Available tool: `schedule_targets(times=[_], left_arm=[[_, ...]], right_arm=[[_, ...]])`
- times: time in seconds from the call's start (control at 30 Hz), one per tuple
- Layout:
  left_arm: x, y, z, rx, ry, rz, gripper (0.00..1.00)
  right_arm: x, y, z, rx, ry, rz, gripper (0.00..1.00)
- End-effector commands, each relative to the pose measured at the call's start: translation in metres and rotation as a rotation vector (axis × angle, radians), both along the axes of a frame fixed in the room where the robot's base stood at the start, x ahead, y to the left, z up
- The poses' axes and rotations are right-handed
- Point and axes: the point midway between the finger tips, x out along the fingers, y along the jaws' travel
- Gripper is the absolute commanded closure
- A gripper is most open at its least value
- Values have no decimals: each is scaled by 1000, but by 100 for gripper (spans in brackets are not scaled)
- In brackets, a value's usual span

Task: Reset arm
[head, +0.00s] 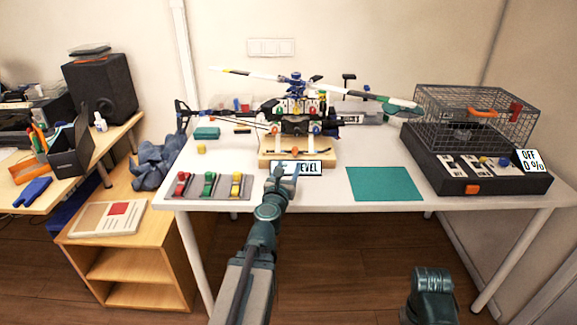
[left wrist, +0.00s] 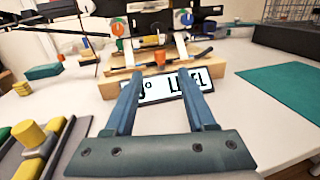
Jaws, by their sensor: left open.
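My left gripper (head: 284,174) reaches over the front edge of the white table, just in front of the helicopter's wooden stand (head: 268,154). In the left wrist view its two blue fingers (left wrist: 160,85) are apart with nothing held between them. A display reading "LEVEL" (head: 310,169) stands at the front of the stand, partly hidden by the gripper; it also shows behind the fingers in the left wrist view (left wrist: 165,90). The model helicopter (head: 296,108) sits on the stand. Part of my right arm shows at the bottom right; its gripper is out of view.
A grey tray (head: 223,191) with red, green and yellow connectors lies left of the gripper. A teal mat (head: 385,195) lies to the right and is bare. A wire cage (head: 477,115) stands on a black box reading "OFF 0 %" (head: 530,160). A yellow cylinder (head: 201,147) stands behind the tray.

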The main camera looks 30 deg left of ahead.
Motion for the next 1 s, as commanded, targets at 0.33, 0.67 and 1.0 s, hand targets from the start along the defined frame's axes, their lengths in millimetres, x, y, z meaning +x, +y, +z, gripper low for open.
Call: schedule_targets(times=[0.33, 0.67, 1.0], left_arm=[[1, 0, 0, 1, 0, -1, 44], [28, -138, 37, 531, 165, -409, 44], [-56, -352, 16, 1733, 284, -1374, 44]], right_arm=[[0, 0, 0, 0, 0, 0, 50], [0, 0, 59, 0, 0, 0, 50], [0, 0, 165, 0, 0, -1, 50]])
